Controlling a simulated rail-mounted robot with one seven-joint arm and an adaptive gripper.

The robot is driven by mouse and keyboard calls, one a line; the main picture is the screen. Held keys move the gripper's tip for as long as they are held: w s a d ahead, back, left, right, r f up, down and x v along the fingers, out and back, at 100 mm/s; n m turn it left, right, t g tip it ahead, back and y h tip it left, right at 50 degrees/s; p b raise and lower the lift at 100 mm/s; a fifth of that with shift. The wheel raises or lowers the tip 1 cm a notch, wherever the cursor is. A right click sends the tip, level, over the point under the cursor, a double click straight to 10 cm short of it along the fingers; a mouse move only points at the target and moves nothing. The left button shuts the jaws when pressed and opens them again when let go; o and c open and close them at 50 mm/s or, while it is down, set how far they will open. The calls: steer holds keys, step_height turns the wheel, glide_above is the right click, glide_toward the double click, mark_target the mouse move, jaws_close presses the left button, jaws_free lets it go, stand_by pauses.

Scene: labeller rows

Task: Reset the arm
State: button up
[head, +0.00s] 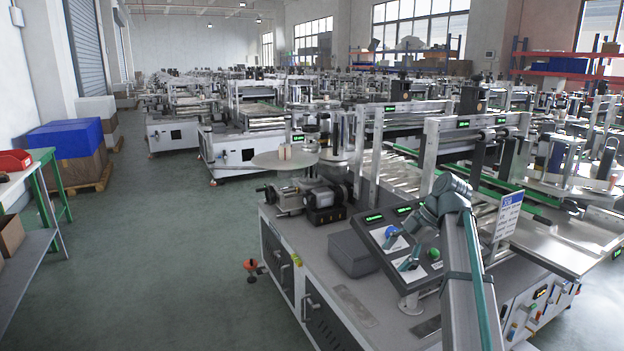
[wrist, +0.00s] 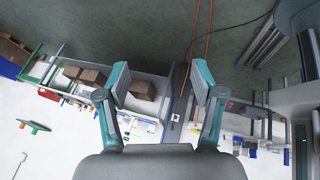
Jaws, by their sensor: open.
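My gripper (head: 400,254) shows in the head view in front of the sloped control panel of the nearest labeller. My grey and teal arm rises from the bottom right and bends over at the top. In the wrist view my gripper (wrist: 161,82) has its two teal fingers wide apart with nothing between them. The control panel (head: 375,238) carries green displays, a blue button (head: 391,230) and a green button (head: 434,254). I cannot tell whether the fingers touch the panel.
The labeller (head: 285,235) fills the right foreground, with a metal frame (head: 430,150) and a sign (head: 507,215) near my arm. A green-legged bench (head: 45,185) and blue crates (head: 65,138) stand left. The aisle floor (head: 170,240) is clear. Brown boxes (wrist: 142,90) show in the wrist view.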

steer(key=s+a+f+m+h, duration=0.1)
steer(key=s+f+m, duration=0.3)
steer(key=f, duration=0.6)
steer(key=s+a+f+m+h, duration=0.15)
steer(key=f+m, duration=0.35)
steer(key=f, duration=0.5)
steer(key=s+a+f+m+h, duration=0.1)
steer(key=s+a+f+m, duration=0.3)
steer(key=f, duration=0.6)
steer(key=s+d+f+m+g+h, duration=0.1)
steer(key=s+d+f+m+h, duration=0.15)
steer(key=s+f+m, duration=0.9)
steer(key=s+f+g+p, duration=0.1)
steer(key=s+f+g, duration=0.1)
steer(key=s+f, duration=0.3)
steer(key=s+f+n+g+p, duration=0.1)
steer(key=s+f, duration=0.5)
steer(key=s, duration=0.8)
steer(key=s+f+g+p, duration=0.2)
steer(key=s+f, duration=0.4)
steer(key=s, duration=0.4)
steer(key=shift+s+a+g, duration=0.25)
steer(key=shift+a+g, duration=0.1)
steer(key=shift+g, duration=0.55)
